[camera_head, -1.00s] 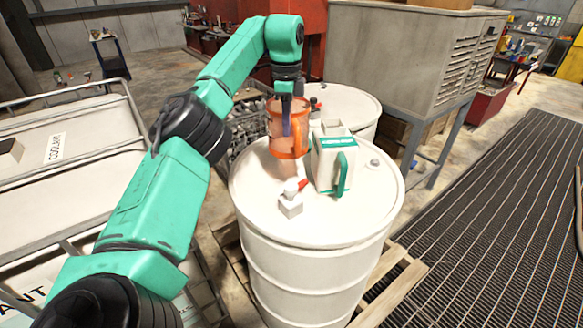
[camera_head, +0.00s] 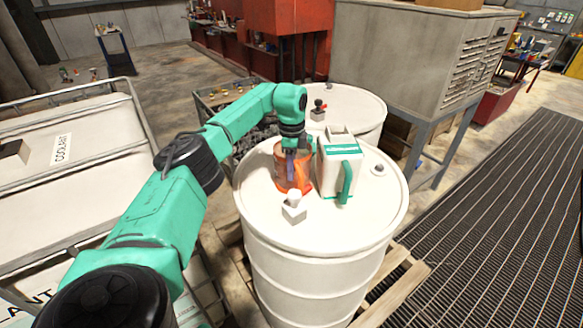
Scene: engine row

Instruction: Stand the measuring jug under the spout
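The orange see-through measuring jug (camera_head: 281,172) is upright at the drum top (camera_head: 345,225), just behind a small white block-shaped fitting with a round knob (camera_head: 293,209). I cannot tell which part is the spout's outlet. My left gripper (camera_head: 291,168) points down at the jug, its dark fingers overlapping the jug's wall, and appears shut on it. The jug's base looks down on the drum lid, but contact is hard to make out. My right gripper is not in view.
A white can with a green handle (camera_head: 338,170) stands close to the jug's right. A second drum (camera_head: 352,108) behind carries a fitting with a black knob (camera_head: 319,107). A grey cabinet (camera_head: 410,60) is at back right. The front right of the drum lid is clear.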

